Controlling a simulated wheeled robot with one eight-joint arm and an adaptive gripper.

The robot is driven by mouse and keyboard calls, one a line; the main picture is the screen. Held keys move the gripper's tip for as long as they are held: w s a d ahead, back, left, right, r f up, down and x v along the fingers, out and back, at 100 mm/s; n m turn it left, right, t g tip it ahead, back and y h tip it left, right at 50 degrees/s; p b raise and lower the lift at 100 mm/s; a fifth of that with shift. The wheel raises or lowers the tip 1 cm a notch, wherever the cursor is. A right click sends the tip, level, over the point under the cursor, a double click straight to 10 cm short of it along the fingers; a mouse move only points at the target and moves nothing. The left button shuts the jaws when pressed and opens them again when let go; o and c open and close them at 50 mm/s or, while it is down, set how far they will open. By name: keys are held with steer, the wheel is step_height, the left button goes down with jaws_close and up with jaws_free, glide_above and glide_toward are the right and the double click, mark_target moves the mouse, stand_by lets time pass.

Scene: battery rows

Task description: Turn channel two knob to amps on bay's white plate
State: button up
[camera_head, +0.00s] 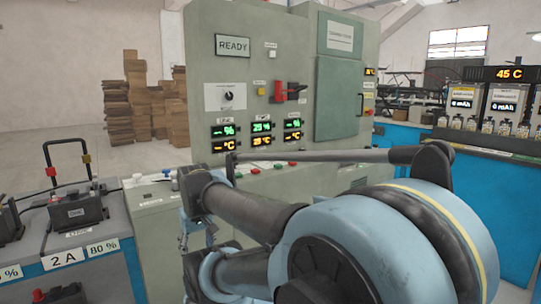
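A white plate (213,104) is on the front of the grey-green cabinet, left of its middle. One dark round knob (229,96) sits on it. The plate's markings are too small to read, so I cannot tell the knob's setting or whether this is channel two. My arm crosses the lower middle and right of the view, in front of the cabinet's lower part. I cannot make out my gripper or its fingers.
A grey bench (112,225) with batteries stands left. A blue bench (498,190) with a 45 C display (509,74) stands right. Stacked boxes (116,100) stand behind.

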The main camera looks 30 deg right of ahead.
steer(key=w+d+r, duration=0.3)
steer(key=w+r, duration=0.5)
steer(key=r, duration=0.1)
steer(key=w+d+r, duration=0.4)
steer(key=w+r, duration=0.3)
steer(key=r, duration=0.2)
steer(key=w+d+r+g, duration=0.1)
steer(key=w+d+r, duration=0.95)
steer(key=w, duration=0.25)
steer(key=r+g, duration=0.1)
steer(key=r, duration=0.1)
glide_above(271, 155)
steer(key=shift+n, duration=0.4)
steer(key=f, duration=1.7)
steer(key=shift+w+d+f, duration=0.1)
steer(key=shift+w+d, duration=0.05)
steer(key=shift+w, duration=0.25)
steer(key=shift+c, duration=0.3)
steer(key=c, duration=1)
